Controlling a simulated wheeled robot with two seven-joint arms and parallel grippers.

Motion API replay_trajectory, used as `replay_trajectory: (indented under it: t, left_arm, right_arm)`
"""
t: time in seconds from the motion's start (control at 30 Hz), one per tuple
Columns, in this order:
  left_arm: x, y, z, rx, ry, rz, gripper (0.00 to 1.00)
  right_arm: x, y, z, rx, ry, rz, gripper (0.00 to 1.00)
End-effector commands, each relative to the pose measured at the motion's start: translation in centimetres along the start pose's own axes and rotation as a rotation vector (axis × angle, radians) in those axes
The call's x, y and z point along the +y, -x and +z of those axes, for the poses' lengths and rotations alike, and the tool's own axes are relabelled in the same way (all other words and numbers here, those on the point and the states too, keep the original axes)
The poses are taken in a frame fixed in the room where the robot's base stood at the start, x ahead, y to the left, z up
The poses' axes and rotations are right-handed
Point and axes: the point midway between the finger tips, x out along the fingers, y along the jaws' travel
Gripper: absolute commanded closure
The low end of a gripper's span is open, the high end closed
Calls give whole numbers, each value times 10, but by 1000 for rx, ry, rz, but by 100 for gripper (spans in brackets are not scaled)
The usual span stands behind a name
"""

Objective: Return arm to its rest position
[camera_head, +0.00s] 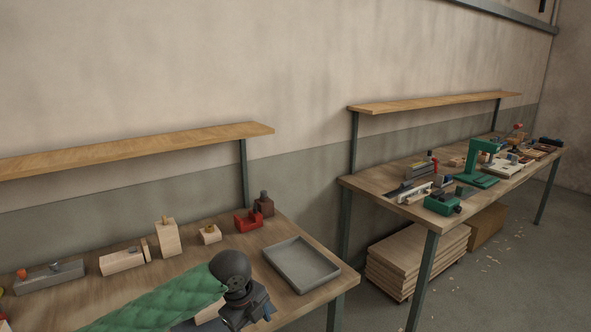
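A dark, rounded, jointed shape (234,269) rises at the bottom centre, over the near bench (205,254).
A grey tray (301,264) lies at the bench's right end. Wood blocks (166,238) and a red fixture (247,221) stand along the back, under a shelf (130,150). A second bench (400,207) with tools stands right, beyond a floor gap.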

Motion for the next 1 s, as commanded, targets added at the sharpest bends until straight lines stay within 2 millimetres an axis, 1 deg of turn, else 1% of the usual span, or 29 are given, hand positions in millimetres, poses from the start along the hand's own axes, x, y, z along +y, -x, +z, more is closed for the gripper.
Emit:
replay_trajectory:
  t: [0.03,0.2,0.5,0.77,1.0]
  left_arm:
    - [3,-9,-10,14,28,-13,33]
    - [10,-29,-35,44,149,-65,33]
    - [28,-56,-70,99,398,-149,33]
    - [52,-76,-88,141,649,-203,33]
    - [84,-91,-97,165,906,-240,33]
  right_arm:
    - [0,1,-1,2,0,0,64]
    - [0,2,-4,6,0,0,64]
    - [0,2,-6,9,0,1,64]
    - [0,1,-4,5,0,0,64]
    - [0,1,-3,4,0,0,64]
